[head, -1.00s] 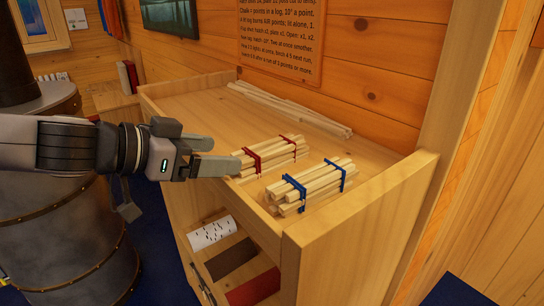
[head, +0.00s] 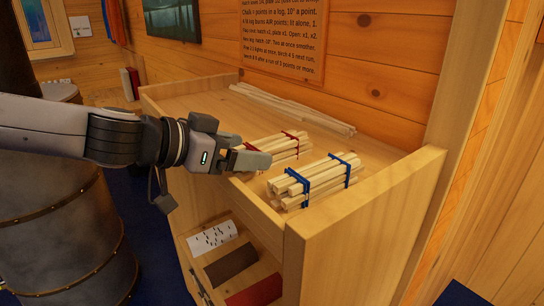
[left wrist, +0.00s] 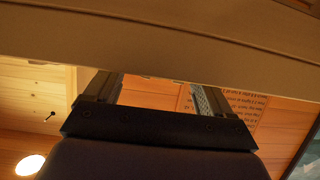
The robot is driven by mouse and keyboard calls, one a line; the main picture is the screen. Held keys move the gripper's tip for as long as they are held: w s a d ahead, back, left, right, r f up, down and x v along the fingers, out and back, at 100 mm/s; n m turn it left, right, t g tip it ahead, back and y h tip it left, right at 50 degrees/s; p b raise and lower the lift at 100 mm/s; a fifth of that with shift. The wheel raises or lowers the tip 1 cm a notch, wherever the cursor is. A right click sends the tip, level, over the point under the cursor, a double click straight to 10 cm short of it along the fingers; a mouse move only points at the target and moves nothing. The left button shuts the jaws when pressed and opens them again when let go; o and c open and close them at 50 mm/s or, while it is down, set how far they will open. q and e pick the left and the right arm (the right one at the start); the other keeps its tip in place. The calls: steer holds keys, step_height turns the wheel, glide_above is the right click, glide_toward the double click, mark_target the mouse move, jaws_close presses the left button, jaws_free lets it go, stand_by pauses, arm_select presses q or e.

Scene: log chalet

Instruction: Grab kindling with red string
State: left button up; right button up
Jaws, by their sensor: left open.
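The kindling bundle with red string (head: 288,146) lies on the top shelf of the wooden stand. My left gripper (head: 253,153) is at this bundle's left end, overlapping it in the head view; I cannot tell if it touches. The gripper is open, and its fingers partly hide that end. In the left wrist view the two fingers (left wrist: 155,95) are spread apart, with no kindling visible between them. A bundle with blue string (head: 316,181) lies in front and to the right. My right gripper is not in view.
Loose sticks (head: 293,107) lie along the back of the wooden stand (head: 365,222), which has raised side walls. Below are a white-and-black piece (head: 213,237), a dark one (head: 231,264) and a red one (head: 256,291). A dark metal barrel-like stove (head: 62,215) stands at left.

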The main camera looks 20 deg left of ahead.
arm_select(q)
steer(key=shift+w+d+f, duration=0.1)
steer(key=shift+w+d, duration=0.1)
steer(key=shift+w, duration=0.1)
steer(key=shift+c, duration=0.3)
steer(key=c, duration=1)
